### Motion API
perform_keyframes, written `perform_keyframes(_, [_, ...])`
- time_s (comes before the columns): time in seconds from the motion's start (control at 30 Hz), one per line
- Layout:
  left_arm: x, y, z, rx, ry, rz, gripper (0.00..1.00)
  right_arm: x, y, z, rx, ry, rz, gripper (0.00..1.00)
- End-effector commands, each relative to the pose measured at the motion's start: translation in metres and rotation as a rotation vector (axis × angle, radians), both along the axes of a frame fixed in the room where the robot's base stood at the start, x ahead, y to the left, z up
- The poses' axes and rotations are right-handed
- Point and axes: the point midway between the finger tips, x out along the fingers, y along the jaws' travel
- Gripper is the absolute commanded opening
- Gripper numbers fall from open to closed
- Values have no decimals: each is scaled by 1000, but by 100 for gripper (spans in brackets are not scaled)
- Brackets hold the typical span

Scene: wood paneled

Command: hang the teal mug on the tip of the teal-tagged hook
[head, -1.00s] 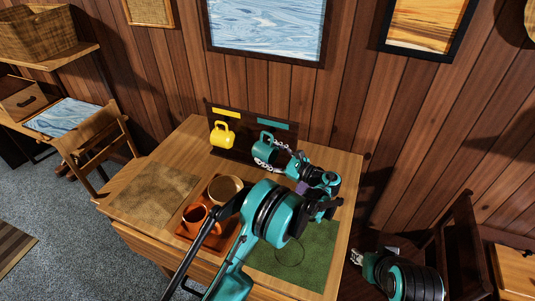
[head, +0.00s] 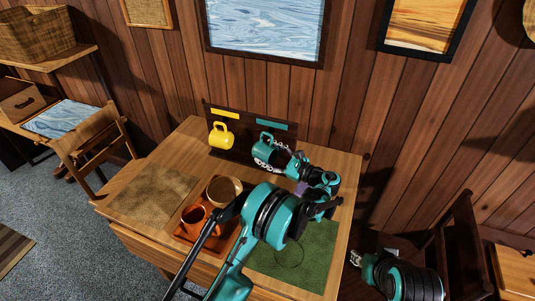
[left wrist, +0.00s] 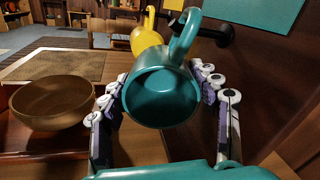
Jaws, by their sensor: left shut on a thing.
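The teal mug (head: 265,148) is held up in front of the dark rack board, below the teal tag (head: 272,126). My left gripper (head: 275,158) is shut on it. In the left wrist view the fingers lie on both sides of the mug (left wrist: 160,97), its open mouth faces the camera, and its handle points up. A dark hook (left wrist: 218,34) shows right beside the handle; I cannot tell whether it passes through the handle. My right gripper (head: 356,258) is low at the right, away from the rack; its fingers are too small to read.
A yellow mug (head: 221,137) hangs under the yellow tag (head: 225,113), left of the teal mug. A green mat (head: 315,255) lies at the table's right front.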

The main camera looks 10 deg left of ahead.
Motion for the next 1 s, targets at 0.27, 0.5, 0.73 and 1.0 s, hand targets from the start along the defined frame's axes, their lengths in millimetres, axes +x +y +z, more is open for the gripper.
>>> perform_keyframes(0.27, [1,0,0,1,0,0,26,0,0,0,0,0,0,40])
perform_keyframes(0.5, [1,0,-1,1,0,0,26,0,0,0,0,0,0,40])
perform_keyframes(0.73, [1,0,-2,1,0,0,26,0,0,0,0,0,0,40])
perform_keyframes(1.0, [1,0,-4,0,0,0,86,0,0,0,0,0,0,40])
